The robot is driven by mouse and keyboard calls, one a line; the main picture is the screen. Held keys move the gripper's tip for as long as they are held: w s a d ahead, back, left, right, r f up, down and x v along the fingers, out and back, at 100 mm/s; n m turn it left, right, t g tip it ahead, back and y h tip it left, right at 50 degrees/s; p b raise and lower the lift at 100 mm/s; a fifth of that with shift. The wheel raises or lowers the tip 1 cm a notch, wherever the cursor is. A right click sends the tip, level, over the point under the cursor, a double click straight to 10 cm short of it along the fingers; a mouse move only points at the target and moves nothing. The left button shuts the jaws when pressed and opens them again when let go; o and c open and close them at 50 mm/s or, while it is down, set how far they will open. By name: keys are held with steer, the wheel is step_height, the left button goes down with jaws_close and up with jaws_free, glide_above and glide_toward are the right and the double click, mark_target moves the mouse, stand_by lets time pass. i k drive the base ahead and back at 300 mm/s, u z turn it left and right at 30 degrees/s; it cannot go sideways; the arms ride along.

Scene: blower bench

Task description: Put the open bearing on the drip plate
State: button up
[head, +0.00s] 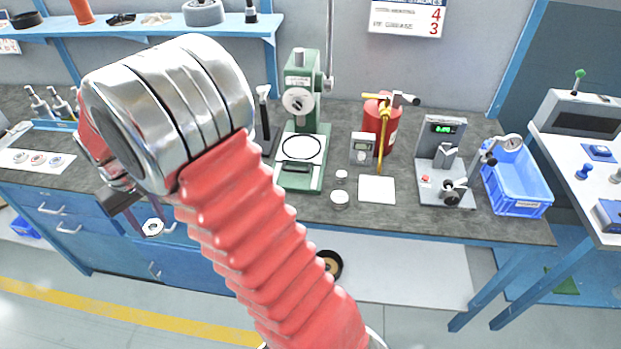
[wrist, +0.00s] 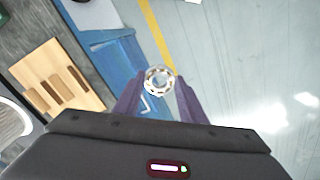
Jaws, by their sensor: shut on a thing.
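My gripper (wrist: 158,92) is shut on a ring bearing (wrist: 158,80), whose balls or cage pockets show between its rings. In the head view the bearing (head: 152,228) hangs in front of the bench's blue drawers, below the bench top level in the picture. My own arm hides most of the gripper there. The drip plate (head: 377,190), a flat white square, lies on the bench right of centre, under the yellow nozzle of the red grease pump (head: 382,122). It looks bare and is far to the right of my gripper.
A white mat (head: 14,161) with several rings lies at the bench's left. A green press (head: 302,150), a small scale (head: 361,148), two white jars (head: 340,197), a gauge stand (head: 440,160) and a blue crate (head: 517,208) stand along the bench.

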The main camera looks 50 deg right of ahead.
mark_target(376, 188)
steer(key=k, duration=1.25)
steer(key=z, duration=0.35)
steer(key=i, duration=1.1)
